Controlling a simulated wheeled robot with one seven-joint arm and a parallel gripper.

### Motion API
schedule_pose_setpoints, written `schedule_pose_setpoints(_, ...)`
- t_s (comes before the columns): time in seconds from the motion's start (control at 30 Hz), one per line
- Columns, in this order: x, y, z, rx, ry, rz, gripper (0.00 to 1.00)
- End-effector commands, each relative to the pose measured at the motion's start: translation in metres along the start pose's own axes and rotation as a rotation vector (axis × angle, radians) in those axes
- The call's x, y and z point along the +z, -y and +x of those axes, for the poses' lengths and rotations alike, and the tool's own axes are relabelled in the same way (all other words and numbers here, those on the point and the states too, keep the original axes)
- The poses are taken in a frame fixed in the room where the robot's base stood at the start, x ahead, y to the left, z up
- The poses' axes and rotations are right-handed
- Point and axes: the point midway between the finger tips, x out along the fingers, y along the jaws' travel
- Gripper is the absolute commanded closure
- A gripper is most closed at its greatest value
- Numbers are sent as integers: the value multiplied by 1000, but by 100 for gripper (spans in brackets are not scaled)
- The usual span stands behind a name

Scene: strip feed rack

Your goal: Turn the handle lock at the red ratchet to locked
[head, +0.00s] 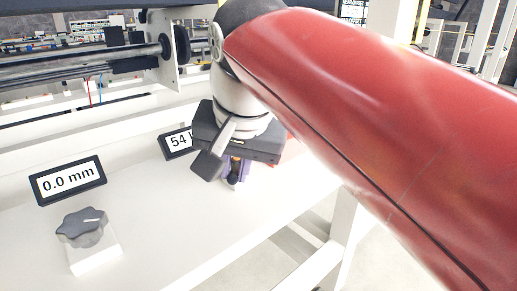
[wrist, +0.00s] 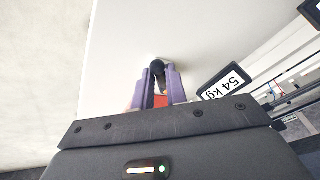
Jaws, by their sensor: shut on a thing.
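My gripper (head: 234,183) points down at the white bench top, with its purple fingers partly hidden behind its own body in the head view. In the wrist view my gripper (wrist: 159,76) has its two purple fingers closed around a black, round-ended handle (wrist: 157,68). A red part (wrist: 161,101), likely the red ratchet, shows between the fingers below the handle. A small patch of red (head: 291,152) also shows behind the gripper in the head view. The lock's markings and its position cannot be made out.
A "54 kg" display (wrist: 225,83) stands close beside the fingers; it is partly covered in the head view (head: 177,142). A grey star knob (head: 82,228) on a white block and a "0.0 mm" display (head: 68,181) are at the left. The bench front (head: 180,230) is clear.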

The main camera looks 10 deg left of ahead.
Motion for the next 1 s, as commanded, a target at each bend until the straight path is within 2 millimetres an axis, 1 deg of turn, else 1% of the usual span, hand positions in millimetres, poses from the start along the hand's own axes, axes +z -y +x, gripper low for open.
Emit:
schedule_pose_setpoints(0.07,-1,5,-2,28,-15,65,100)
schedule_pose_setpoints(0.6,-3,29,7,210,-107,508,100)
schedule_pose_setpoints(0.8,-6,35,9,258,-133,630,100)
schedule_pose_setpoints(1.0,-8,38,11,291,-150,709,100)
